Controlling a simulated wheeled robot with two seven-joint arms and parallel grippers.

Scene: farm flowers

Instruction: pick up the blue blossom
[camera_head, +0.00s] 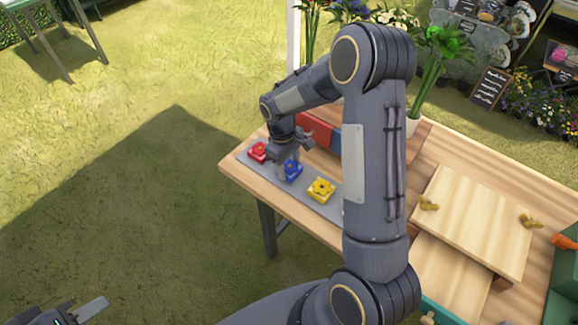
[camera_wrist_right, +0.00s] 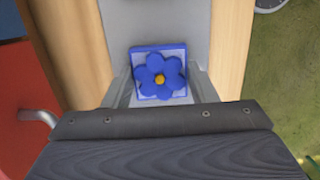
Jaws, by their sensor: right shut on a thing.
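The blue blossom (camera_head: 292,170) is a blue flower with a yellow centre on a square blue-edged base. In the head view it is between the red blossom (camera_head: 258,151) and the yellow blossom (camera_head: 321,189), at the grey mat (camera_head: 334,208). My right gripper (camera_head: 287,168) reaches down over it and is shut on it. In the right wrist view the blue blossom (camera_wrist_right: 161,78) sits between the two fingers, flower facing the camera. I cannot tell whether its base touches the mat. My left gripper (camera_head: 90,311) shows only in part at the bottom left, away from the table.
The wooden table (camera_head: 478,167) carries a red and blue box (camera_head: 318,131) behind the blossoms and a raised wooden board (camera_head: 475,222) at the right. A green crate (camera_head: 563,290) stands at the lower right. Vases of flowers are at the back. My right arm hides part of the table.

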